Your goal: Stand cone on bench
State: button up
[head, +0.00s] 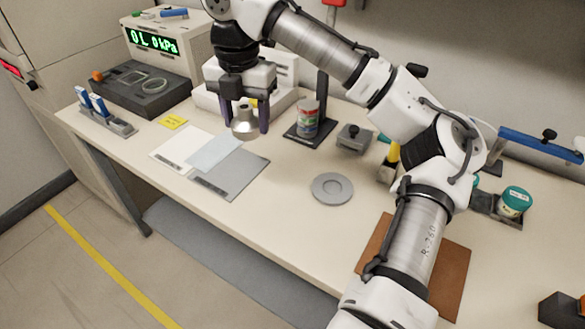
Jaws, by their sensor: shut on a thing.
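A metallic grey cone-shaped piece (244,127) is held between the two dark fingers of my gripper (248,117). My gripper points down and is shut on the cone's upper, narrower part. The cone's wide end faces down, and it appears to hang above the bench (290,190), near the grey sheet. The exact gap below it is hard to tell from this angle.
White and grey sheets (240,178) lie below my gripper. A grey disc (332,188) lies to the right. A labelled can (308,118) on a dark stand, a small grey block (354,138) and a teal-lidded jar (515,203) stand farther right. A pressure display (155,42) stands back left.

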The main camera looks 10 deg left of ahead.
aim_at(257, 197)
notch_tip(257, 197, down, 19)
jog(key=shift+r, duration=0.1)
dwell(0.4)
jog(key=shift+f, duration=0.2)
jog(key=o, duration=1.1)
notch_tip(257, 197, up, 12)
jog(key=shift+r, duration=0.2)
